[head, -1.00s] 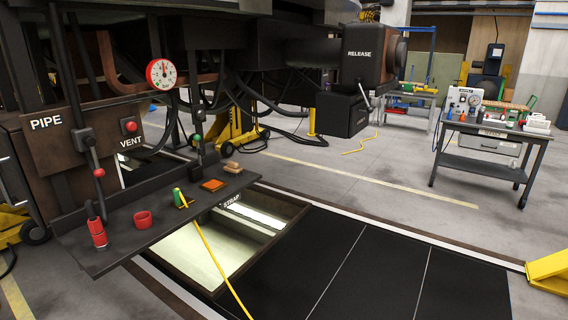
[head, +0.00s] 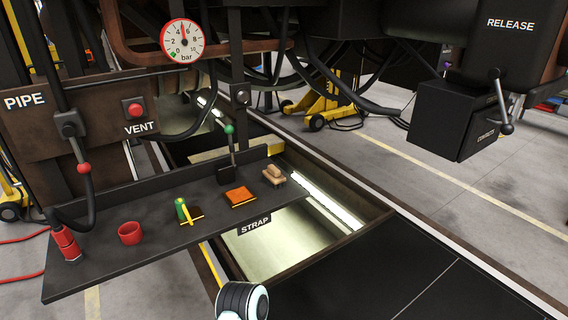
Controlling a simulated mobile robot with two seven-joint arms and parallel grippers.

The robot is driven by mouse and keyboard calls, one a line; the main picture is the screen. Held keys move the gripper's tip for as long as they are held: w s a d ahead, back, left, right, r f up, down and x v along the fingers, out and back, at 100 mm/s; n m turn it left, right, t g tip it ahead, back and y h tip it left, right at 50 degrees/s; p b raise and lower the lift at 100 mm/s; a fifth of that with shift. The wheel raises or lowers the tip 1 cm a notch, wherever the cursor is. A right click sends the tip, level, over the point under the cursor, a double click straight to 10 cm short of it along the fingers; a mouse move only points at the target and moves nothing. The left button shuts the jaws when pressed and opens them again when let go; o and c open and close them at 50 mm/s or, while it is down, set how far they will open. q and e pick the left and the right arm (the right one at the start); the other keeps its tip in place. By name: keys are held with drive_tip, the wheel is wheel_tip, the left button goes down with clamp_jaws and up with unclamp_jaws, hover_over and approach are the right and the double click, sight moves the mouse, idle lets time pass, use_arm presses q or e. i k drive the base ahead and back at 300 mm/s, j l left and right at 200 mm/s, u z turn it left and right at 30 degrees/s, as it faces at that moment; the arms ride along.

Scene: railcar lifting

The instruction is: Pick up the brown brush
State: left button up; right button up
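A small brown block-shaped item, which looks like the brush (head: 274,174), lies at the right end of a dark shelf (head: 150,255) in the head view. It has a lighter tan part on top. Its bristles cannot be made out. Next to it on the left lies an orange-brown flat pad (head: 239,196). Neither of my grippers shows. Only a rounded white and dark part of my own arm shows at the bottom edge, well below the brush and apart from it.
The shelf also holds a yellow-green tool (head: 184,211), a red cup (head: 130,233), a red cylinder (head: 66,243) and a green-knobbed lever (head: 230,145). An open pit lies beyond the shelf's front edge. A black box (head: 455,120) hangs at the upper right.

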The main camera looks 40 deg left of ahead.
sight(272, 175)
drive_tip(key=i+u, duration=0.4)
drive_tip(key=i+l+u, duration=0.2)
drive_tip(key=u, duration=0.25)
drive_tip(key=i+l+u, duration=0.25)
drive_tip(key=u, duration=0.15)
